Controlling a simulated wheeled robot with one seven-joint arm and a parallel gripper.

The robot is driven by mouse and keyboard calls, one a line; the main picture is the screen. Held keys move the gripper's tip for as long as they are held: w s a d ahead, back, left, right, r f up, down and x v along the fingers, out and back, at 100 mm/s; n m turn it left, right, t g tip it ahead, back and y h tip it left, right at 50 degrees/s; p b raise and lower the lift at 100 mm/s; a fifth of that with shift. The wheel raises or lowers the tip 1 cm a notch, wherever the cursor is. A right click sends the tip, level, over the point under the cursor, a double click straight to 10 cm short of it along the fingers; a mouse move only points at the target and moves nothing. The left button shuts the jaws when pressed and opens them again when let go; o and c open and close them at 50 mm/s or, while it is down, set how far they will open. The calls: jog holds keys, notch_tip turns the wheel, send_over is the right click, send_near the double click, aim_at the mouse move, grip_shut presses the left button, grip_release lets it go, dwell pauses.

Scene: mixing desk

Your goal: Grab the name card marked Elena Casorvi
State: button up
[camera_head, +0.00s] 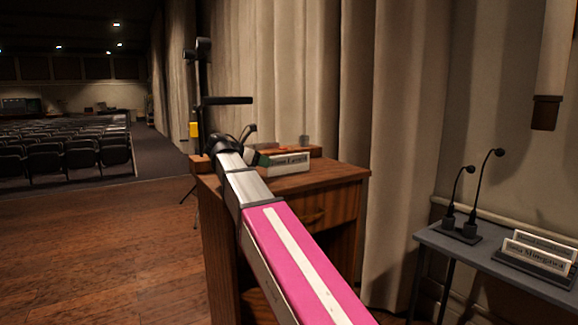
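A white name card (289,162) stands on top of the wooden desk (330,178), near its front edge. Its print is small and its left part is covered, so I cannot read the name surely. My pink and white arm reaches from the bottom right up to the desk's left side and hides part of the desk top. A small dark and greenish shape lies at the card's left end; I cannot tell what it is. My gripper's fingers cannot be made out, nor whether they touch the card.
A grey side table (490,262) at right holds two gooseneck microphones (470,205) and name cards, the front one (537,257) seeming to read Minegawa. A curtain (405,130) hangs behind the desk. Open wooden floor (90,240) lies left; seat rows (65,150) stand beyond.

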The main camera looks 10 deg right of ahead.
aim_at(274, 176)
jog(key=x, duration=0.5)
jog(key=shift+s, duration=0.2)
grip_shut()
jog(key=shift+r, duration=0.1)
